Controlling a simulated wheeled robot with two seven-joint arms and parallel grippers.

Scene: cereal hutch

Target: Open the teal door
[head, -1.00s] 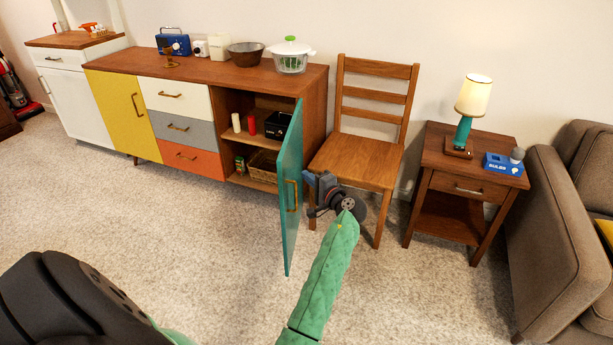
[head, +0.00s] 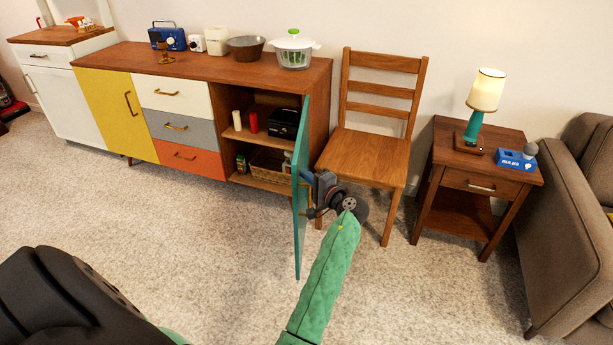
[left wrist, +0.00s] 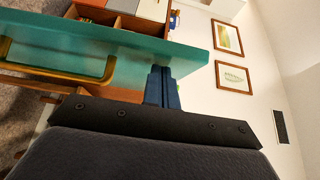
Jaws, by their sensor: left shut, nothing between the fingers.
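The teal door (head: 302,215) stands swung out from the right end of the sideboard, seen almost edge-on in the head view. Its compartment is open to view. My left gripper (head: 312,192) is shut and empty, close beside the door on its right side at about handle height. In the left wrist view, the shut blue fingers (left wrist: 162,86) overlap the teal door panel (left wrist: 190,52). The brass handle (left wrist: 62,72) is to the left of the fingers and not between them. I cannot tell whether the fingertips touch the door. My right gripper is not in view.
A wooden chair (head: 370,152) stands just right of the door and my left gripper. A nightstand (head: 480,170) with a lamp and a sofa (head: 570,230) are farther right. The carpet (head: 200,225) in front of the sideboard (head: 110,58) is clear.

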